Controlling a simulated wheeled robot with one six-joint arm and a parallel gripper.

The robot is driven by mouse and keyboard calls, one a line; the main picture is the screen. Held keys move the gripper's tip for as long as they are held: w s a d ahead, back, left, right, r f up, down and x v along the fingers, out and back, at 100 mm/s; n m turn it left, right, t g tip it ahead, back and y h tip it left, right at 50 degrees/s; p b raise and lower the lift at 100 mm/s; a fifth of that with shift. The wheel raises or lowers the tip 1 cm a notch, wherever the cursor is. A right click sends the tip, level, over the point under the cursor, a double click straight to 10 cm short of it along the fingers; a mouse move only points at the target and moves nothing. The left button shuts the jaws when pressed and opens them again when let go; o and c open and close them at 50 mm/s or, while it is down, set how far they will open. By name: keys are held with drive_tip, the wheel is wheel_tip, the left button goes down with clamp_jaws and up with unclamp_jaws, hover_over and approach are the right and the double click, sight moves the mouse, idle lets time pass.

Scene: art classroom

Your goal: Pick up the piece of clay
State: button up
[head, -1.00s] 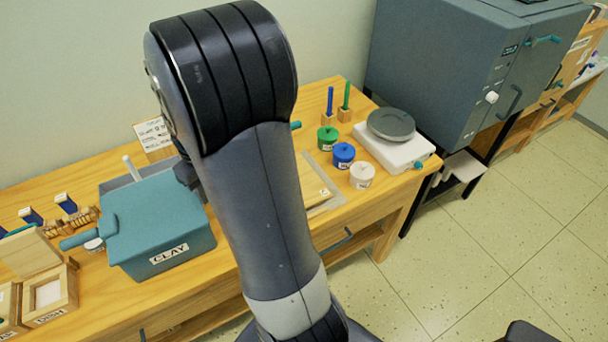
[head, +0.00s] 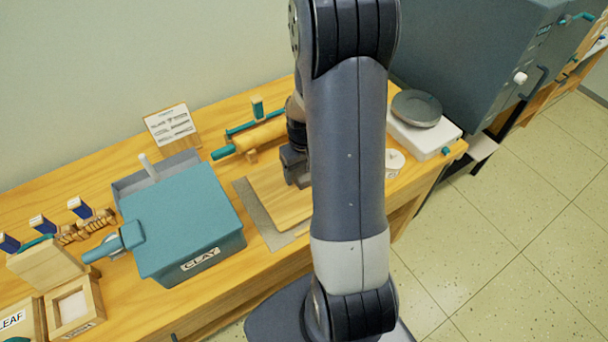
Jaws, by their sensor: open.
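I see no loose piece of clay. A teal box labelled CLAY (head: 190,225) stands on the wooden table with its teal lid covering the top, so its inside is hidden. My gripper (head: 296,178) is to the right of the box, over or just above a wooden board (head: 272,205). It is small in view and partly covered by my arm, and its jaws are open. I see nothing held in it. My arm also hides part of the table behind it.
A roller with teal handles (head: 260,137) lies behind the board. A sign card (head: 172,126) stands at the back. A white scale (head: 432,138) and a white jar (head: 394,160) are on the right. Wooden boxes (head: 75,306) sit at the left front.

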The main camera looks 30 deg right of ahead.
drive_tip(key=shift+f, duration=0.45)
drive_tip(key=shift+c, duration=0.5)
drive_tip(key=c, duration=1.1)
